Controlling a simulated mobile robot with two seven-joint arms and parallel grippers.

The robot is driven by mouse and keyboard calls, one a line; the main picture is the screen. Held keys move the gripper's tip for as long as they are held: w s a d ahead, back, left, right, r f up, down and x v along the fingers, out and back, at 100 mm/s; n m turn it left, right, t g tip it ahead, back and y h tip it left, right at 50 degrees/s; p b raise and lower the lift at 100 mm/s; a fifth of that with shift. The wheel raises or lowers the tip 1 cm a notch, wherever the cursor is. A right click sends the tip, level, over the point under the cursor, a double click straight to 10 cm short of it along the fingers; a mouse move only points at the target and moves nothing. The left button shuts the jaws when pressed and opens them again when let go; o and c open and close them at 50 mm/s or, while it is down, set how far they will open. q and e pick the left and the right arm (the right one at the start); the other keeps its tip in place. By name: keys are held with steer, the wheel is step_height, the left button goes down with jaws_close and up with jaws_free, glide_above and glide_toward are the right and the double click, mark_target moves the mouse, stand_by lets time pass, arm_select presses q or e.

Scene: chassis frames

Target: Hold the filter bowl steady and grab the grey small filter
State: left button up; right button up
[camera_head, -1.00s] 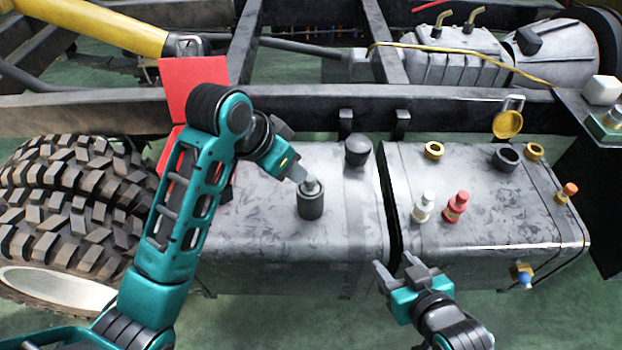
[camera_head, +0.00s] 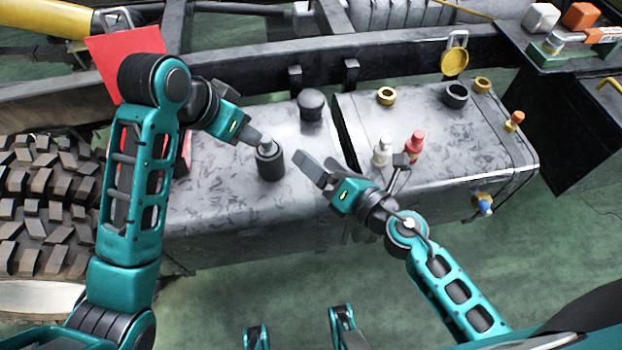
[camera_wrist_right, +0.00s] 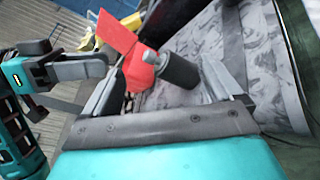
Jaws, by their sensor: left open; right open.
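A dark cylindrical filter bowl (camera_head: 270,165) stands on the left grey tank, with a small grey filter (camera_head: 266,146) at its top. My left gripper (camera_head: 260,139) is open, its fingertips at the grey filter and partly overlapping it in the head view. Whether it touches the filter I cannot tell. My right gripper (camera_head: 313,165) is open and empty, to the right of the bowl and apart from it. In the right wrist view the bowl (camera_wrist_right: 180,70) appears beyond the open fingers, and my left gripper (camera_wrist_right: 85,66) is at the left.
A black cap (camera_head: 311,105) stands behind the bowl. The right tank (camera_head: 450,130) carries a white fitting (camera_head: 382,151), a red fitting (camera_head: 414,146) and several rings. A red panel (camera_head: 122,58) is behind my left arm. A large tyre (camera_head: 45,200) is at the left.

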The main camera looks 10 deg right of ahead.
mark_target(270, 164)
steer(key=f+n+g, duration=0.1)
steer(key=n, duration=0.2)
steer(key=a+f+n+g, duration=0.1)
steer(key=n, duration=0.2)
steer(key=a+f+n+g, duration=0.1)
steer(key=f+n, duration=0.1)
steer(key=n, duration=0.1)
steer(key=shift+y, duration=0.4)
steer(key=shift+w+a+f+n+g, duration=0.1)
steer(key=shift+f+n+g, duration=0.55)
steer(key=shift+n, duration=0.45)
steer(key=x, duration=1.2)
steer(key=shift+w+a+f, duration=0.1)
steer(key=shift+w+f, duration=0.05)
steer(key=shift+w, duration=0.2)
steer(key=c, duration=1.2)
steer(key=shift+o, duration=0.2)
